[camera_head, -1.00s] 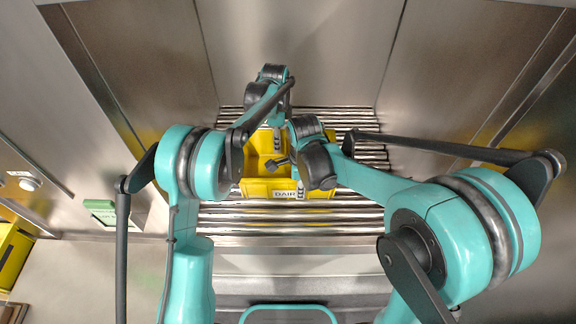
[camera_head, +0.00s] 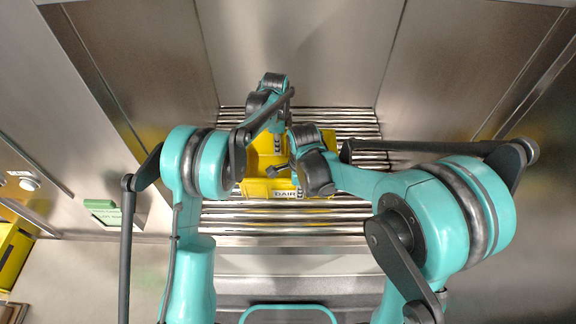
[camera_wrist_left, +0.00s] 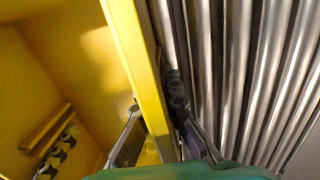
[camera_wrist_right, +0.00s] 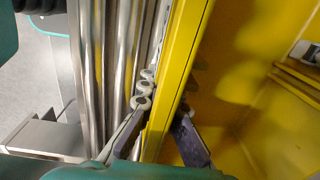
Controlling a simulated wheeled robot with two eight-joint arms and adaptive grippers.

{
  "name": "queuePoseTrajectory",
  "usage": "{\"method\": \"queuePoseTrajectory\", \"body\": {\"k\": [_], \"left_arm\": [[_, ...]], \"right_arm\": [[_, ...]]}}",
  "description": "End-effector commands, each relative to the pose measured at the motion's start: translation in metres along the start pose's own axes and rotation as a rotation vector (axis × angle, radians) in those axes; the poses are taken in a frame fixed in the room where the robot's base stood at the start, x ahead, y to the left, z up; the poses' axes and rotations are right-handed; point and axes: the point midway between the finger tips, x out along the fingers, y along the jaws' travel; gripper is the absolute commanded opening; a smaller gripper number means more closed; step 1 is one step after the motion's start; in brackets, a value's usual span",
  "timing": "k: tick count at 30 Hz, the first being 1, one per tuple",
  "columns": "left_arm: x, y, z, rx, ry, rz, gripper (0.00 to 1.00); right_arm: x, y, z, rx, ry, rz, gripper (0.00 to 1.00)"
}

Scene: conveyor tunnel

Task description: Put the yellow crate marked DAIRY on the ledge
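The yellow crate (camera_head: 255,187) with a white DAIRY label (camera_head: 284,194) sits on the metal rollers, partly hidden by my arms. My left gripper (camera_head: 277,144) is at its far side. In the left wrist view, its fingers (camera_wrist_left: 153,112) lie on either side of a crate wall (camera_wrist_left: 133,50), close against it. My right gripper (camera_head: 300,190) is at the near, labelled side. In the right wrist view, its fingers (camera_wrist_right: 164,110) lie on both sides of that wall (camera_wrist_right: 188,40). Both grippers look closed on the walls. I cannot make out the ledge for certain.
The rollers (camera_head: 230,216) run under and around the crate, with steel walls (camera_head: 300,50) behind and at the sides. A green box (camera_head: 102,211) is on the left wall. Another yellow object (camera_head: 12,255) stands at the far left.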

Motion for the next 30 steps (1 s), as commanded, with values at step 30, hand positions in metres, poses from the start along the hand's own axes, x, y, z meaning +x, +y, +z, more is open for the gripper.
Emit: {"method": "queuePoseTrajectory", "body": {"k": [30], "left_arm": [[-0.050, 0.002, 0.000, 0.000, 0.000, 0.000, 0.00]], "right_arm": [[-0.050, -0.003, 0.000, 0.000, 0.000, 0.000, 0.00]]}}
